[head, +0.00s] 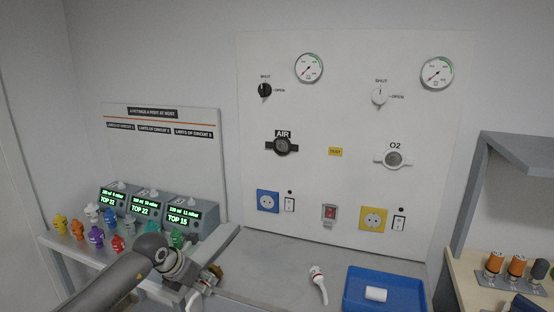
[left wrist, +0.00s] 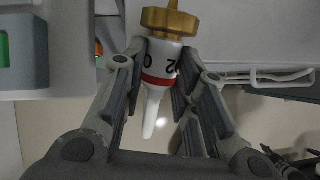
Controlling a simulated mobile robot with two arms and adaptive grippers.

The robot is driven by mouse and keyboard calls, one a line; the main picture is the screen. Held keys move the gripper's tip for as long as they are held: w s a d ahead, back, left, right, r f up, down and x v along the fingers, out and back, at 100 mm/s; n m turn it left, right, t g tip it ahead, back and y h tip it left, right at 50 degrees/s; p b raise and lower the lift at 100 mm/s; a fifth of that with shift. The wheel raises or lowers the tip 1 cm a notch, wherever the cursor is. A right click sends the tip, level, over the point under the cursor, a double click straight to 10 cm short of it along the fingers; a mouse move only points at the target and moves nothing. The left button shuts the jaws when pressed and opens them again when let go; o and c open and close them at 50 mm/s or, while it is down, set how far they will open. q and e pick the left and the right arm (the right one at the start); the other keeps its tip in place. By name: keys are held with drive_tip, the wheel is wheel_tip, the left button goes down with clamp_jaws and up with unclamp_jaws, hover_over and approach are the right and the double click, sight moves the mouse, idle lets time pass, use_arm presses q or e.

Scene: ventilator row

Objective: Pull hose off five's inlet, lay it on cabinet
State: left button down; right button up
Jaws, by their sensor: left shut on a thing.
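My left gripper (head: 207,279) reaches in from the lower left, over the front right end of the shelf with the ventilators. In the left wrist view its fingers (left wrist: 160,75) are shut on a white hose end (left wrist: 158,64) with a red band, upside-down lettering that looks like O2, and a tapered white tail. A brass fitting (left wrist: 170,21) sits at its far end; I cannot tell whether it is fixed to anything else. Three grey ventilators (head: 186,217) with green displays stand left of the wall panel. No number five is legible. The grey cabinet top (head: 270,268) lies below the panel.
A similar white piece with a red band (head: 318,284) lies on the cabinet top. A blue tray (head: 407,286) holding a white cylinder (head: 376,294) is right of it. Several coloured fittings (head: 96,236) stand before the ventilators. A wooden shelf (head: 470,278) with orange cylinders is far right.

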sight(202, 282)
use_arm(q)
drive_tip(key=shift+r, duration=0.2)
drive_tip(key=shift+r+p, duration=0.8)
drive_tip(key=shift+r, duration=0.55)
